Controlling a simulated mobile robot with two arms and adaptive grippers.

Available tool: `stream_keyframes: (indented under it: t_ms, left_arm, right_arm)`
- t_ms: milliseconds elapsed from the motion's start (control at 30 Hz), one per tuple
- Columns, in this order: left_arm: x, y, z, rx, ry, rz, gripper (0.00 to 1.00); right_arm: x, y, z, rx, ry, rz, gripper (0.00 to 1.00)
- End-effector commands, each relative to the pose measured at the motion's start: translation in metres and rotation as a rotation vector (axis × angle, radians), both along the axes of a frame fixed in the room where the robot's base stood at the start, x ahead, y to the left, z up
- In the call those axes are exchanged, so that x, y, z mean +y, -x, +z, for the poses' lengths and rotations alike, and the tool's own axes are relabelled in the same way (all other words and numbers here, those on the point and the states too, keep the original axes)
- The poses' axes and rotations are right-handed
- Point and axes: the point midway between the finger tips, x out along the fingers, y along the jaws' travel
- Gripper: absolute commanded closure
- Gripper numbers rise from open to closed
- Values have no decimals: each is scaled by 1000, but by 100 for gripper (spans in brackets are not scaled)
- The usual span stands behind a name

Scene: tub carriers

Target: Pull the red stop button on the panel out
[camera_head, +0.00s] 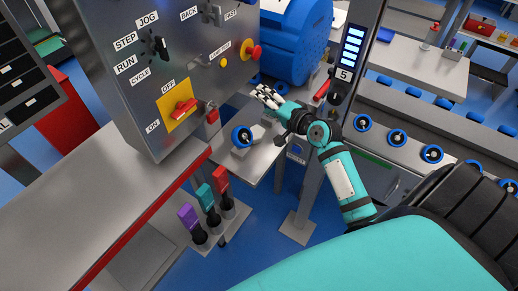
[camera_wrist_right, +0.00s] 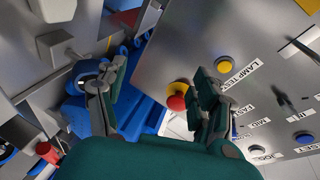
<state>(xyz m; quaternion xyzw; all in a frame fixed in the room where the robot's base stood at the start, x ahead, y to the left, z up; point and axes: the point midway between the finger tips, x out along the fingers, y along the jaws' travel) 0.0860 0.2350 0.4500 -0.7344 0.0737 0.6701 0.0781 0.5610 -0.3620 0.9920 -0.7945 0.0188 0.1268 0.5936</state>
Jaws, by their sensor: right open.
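The red stop button (camera_head: 256,52) sits on a yellow base near the right edge of the grey control panel (camera_head: 137,87). In the right wrist view the red button (camera_wrist_right: 176,103) with its yellow base shows between the two fingers, nearer the right-hand one. My right gripper (camera_head: 266,94) is below and to the right of the button in the head view. Its fingers are spread and empty in the right wrist view (camera_wrist_right: 161,77). I cannot tell the exact gap to the button. My left gripper is not in view.
The panel also bears a red OFF/ON switch (camera_head: 185,107), a small yellow lamp-test button (camera_head: 223,62) and knobs (camera_head: 157,45). A blue rounded machine (camera_head: 297,42) stands behind. Purple, teal and red handles (camera_head: 205,198) stand below. A metal counter (camera_head: 110,195) is at left.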

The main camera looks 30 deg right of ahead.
Motion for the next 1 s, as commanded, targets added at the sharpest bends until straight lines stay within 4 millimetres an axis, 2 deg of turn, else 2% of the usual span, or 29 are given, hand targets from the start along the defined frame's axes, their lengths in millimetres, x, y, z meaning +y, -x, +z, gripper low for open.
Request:
stream_keyframes:
  t_ms: [200, 600, 800, 1000]
  left_arm:
    - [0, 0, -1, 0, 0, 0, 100]
    - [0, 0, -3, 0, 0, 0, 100]
    - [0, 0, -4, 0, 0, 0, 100]
    - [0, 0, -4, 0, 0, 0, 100]
  right_arm:
    - [28, 17, -32, 92, 129, 81, 31]
    - [70, 56, -85, 248, 359, 237, 31]
    - [82, 70, -100, 296, 433, 291, 31]
    - [86, 76, -105, 314, 459, 311, 31]
